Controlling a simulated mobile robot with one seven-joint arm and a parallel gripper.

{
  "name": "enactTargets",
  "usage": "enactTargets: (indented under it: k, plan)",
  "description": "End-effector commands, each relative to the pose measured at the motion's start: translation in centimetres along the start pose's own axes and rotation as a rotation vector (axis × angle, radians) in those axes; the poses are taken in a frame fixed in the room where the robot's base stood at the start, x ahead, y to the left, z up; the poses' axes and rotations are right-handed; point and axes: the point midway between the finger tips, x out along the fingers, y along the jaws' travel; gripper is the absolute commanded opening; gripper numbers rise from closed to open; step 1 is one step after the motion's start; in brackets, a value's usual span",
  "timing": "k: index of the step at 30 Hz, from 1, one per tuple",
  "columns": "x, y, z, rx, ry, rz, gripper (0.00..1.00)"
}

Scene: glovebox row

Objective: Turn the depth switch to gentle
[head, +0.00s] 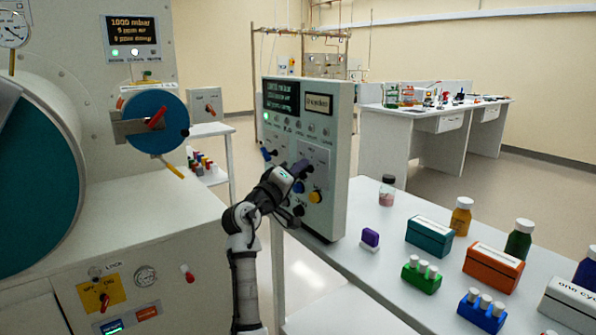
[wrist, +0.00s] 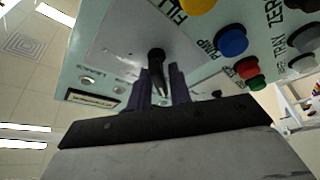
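The depth switch looks like the black lever (wrist: 157,65) on a pale plate of the control panel in the wrist view; its label is not readable, so I cannot tell its setting. My gripper (wrist: 163,85) has its two dark fingers apart, one on each side of this lever, with light showing between them. I cannot tell whether either finger touches it. In the head view my gripper (head: 303,168) is at the front of the upright control panel (head: 335,150) and hides the lever there.
Near the lever are a yellow button (head: 316,197), a blue button (wrist: 232,41) and a red button (wrist: 247,68). Right of the panel, the white bench (head: 390,262) holds boxes, bottles and vial racks. A glovebox with a round teal door (head: 40,190) stands at left.

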Motion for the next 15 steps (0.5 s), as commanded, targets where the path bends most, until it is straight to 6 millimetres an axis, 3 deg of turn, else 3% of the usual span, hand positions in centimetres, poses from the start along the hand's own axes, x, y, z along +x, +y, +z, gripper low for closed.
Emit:
enactTargets:
  k: [1, 4, 15]
  plan:
    - [-0.02, -0.01, -0.01, 0.000, 0.000, 0.000, 0.13]
    - [-0.02, -0.01, -0.01, 0.000, 0.000, 0.000, 0.00]
    - [-0.11, -0.26, 0.15, 0.032, 0.000, 0.014, 0.00]
